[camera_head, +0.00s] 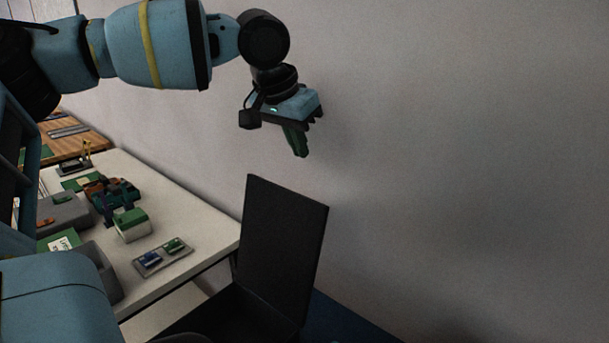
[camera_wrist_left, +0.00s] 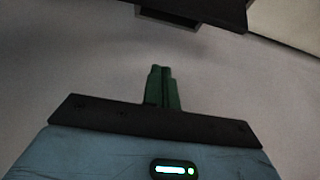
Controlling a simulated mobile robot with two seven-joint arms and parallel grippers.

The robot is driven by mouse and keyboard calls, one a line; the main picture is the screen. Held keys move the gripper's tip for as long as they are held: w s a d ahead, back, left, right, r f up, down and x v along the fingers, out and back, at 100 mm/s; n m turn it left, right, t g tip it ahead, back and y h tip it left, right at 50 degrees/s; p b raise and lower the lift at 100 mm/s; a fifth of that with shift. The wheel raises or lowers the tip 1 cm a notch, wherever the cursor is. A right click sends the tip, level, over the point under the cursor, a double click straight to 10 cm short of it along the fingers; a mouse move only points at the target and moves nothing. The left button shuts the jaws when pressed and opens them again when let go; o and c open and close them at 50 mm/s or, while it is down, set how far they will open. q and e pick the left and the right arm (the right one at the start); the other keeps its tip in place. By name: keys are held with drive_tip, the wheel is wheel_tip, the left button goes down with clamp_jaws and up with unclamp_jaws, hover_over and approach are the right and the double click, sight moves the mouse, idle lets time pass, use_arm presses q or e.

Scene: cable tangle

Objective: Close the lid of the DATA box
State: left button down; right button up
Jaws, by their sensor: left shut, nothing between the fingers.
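A dark box (camera_head: 243,318) stands at the bottom centre of the head view. Its flat lid (camera_head: 282,245) is open and stands nearly upright, tilted a little. No DATA label shows on the sides I see. My left gripper (camera_head: 301,153) is above the lid, apart from it, with its green fingers pointing down. The fingers are together and empty in the left wrist view (camera_wrist_left: 161,72). A dark flat edge (camera_wrist_left: 195,12), which looks like the lid, crosses the top of that view beyond the fingertips. My right gripper is not in view.
A white table (camera_head: 190,215) left of the box holds a green and white block (camera_head: 131,224), a grey plate with small connectors (camera_head: 162,257) and a cable tangle (camera_head: 110,195). A plain grey wall (camera_head: 450,150) fills the right. A blue surface (camera_head: 345,322) lies beside the box.

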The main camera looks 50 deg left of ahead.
use_arm(q)
wheel_tip(320, 180, down, 8)
drive_tip(key=shift+p, duration=0.3)
idle(0.6)
drive_tip(key=shift+w+f, duration=0.1)
drive_tip(key=shift+a, duration=0.1)
